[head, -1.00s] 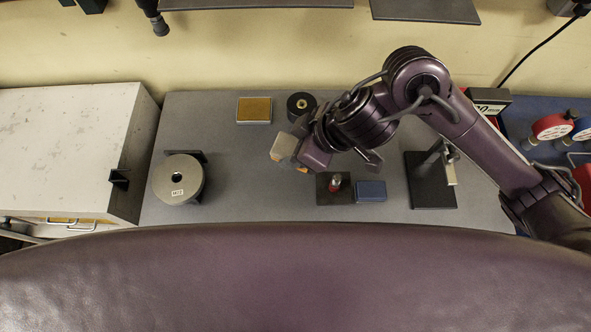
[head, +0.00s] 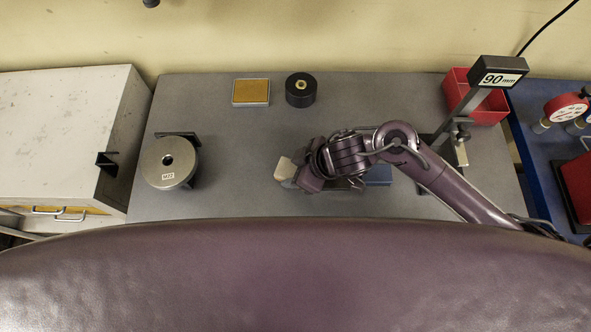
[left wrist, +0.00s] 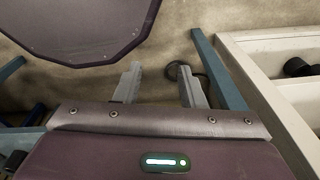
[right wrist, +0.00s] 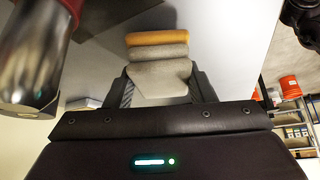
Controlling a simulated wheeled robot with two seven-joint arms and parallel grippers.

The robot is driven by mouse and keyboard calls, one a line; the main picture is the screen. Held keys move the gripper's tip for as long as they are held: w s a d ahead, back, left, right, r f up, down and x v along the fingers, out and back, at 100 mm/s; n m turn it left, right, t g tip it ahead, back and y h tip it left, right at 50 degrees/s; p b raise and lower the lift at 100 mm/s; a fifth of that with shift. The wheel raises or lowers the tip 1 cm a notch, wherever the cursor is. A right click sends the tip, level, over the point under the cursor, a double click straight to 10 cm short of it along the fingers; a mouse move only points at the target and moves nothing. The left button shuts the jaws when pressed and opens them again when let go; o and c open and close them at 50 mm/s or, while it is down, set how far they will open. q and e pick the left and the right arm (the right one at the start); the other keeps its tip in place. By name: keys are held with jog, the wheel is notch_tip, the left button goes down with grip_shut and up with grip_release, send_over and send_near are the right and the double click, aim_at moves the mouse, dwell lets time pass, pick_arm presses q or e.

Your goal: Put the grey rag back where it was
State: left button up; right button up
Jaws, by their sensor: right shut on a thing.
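The grey rag (head: 286,169) shows as a pale, beige-grey folded pad at the tip of my right gripper (head: 293,174) in the head view. In the right wrist view, the rag (right wrist: 160,80) sits between the two fingers, which are shut on it. A grey layer and an orange band lie just beyond it there; I cannot tell whether they are part of it. The gripper is over the middle front of the bench; its height is unclear. My left gripper (left wrist: 160,70) is open and empty in the left wrist view and is outside the head view.
On the grey bench (head: 230,140) are a steel disc (head: 160,165), a yellow-topped pad (head: 251,92), a black cylinder (head: 300,87) and a blue block (head: 378,175) partly behind my arm. A stand with a 90 mm sign (head: 498,78) and a red bin (head: 487,108) are right. Centre-left is clear.

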jog(key=shift+f, duration=0.45)
pick_arm(q)
jog(key=shift+s+f, duration=0.15)
jog(key=shift+s, duration=0.55)
pick_arm(e)
jog(key=o, duration=0.9)
jog(key=shift+f, duration=0.1)
pick_arm(q)
jog(key=shift+w, duration=0.35)
